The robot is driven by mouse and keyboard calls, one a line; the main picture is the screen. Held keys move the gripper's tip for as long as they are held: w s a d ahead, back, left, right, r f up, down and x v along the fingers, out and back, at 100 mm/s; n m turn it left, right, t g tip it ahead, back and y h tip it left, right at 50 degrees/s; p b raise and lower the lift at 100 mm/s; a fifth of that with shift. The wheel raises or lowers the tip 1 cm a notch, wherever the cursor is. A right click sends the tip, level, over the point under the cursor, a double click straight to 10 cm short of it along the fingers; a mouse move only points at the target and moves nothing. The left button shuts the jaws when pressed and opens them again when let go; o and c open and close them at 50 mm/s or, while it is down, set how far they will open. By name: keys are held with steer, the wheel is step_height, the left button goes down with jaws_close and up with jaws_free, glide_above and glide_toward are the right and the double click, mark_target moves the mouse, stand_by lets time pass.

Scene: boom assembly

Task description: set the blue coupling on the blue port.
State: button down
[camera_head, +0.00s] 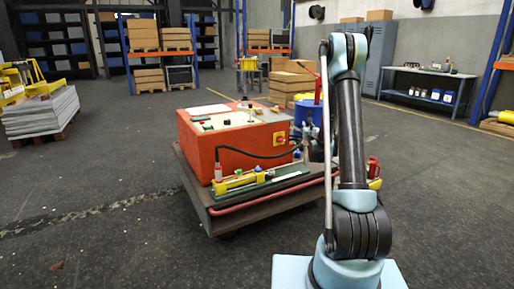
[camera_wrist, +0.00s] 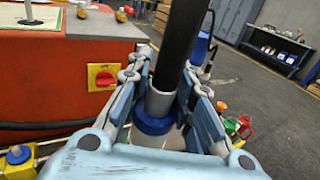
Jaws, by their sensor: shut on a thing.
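The blue coupling shows in the wrist view as a grey collar (camera_wrist: 158,102) above a blue ring (camera_wrist: 152,123), with a thick black hose or rod rising from it. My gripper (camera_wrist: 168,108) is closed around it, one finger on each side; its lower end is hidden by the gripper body. A yellow block with a round blue top (camera_wrist: 18,154), which looks like the blue port, is at the lower left of the wrist view, apart from the coupling. In the head view my gripper is mostly hidden behind my arm, by the right side of the cart.
A red-orange box (camera_head: 235,135) with a red knob on a yellow plate stands on a low cart (camera_head: 215,215). A red-collared coupling (camera_head: 218,172) with a black cable stands at its front left. A blue drum (camera_head: 305,112) is behind.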

steer(key=w+a+f+n+g+y, duration=0.1)
steer(key=w+a+f+n+y, duration=0.25)
steer(key=a, duration=0.35)
steer(key=w+a+f+n+g+y, duration=0.2)
steer(key=a+y, duration=0.2)
steer(key=a, duration=0.3)
steer(key=s+a+f+n+g+y, duration=0.1)
steer(key=a+f+n+g+y, duration=0.25)
steer(key=a, duration=0.45)
steer(key=s+a+f+n+g+y, duration=0.1)
steer(key=a+f+n+g+y, duration=0.2)
steer(key=a, duration=0.4)
step_height(320, 180, down, 7)
steer(key=shift+a+m, duration=0.15)
steer(key=shift+m, duration=0.25)
steer(key=shift+w, duration=0.1)
steer(key=shift+a, duration=0.2)
steer(key=shift+f, duration=0.4)
steer(key=c, duration=1.5)
jaws_free()
steer(key=shift+o, duration=0.2)
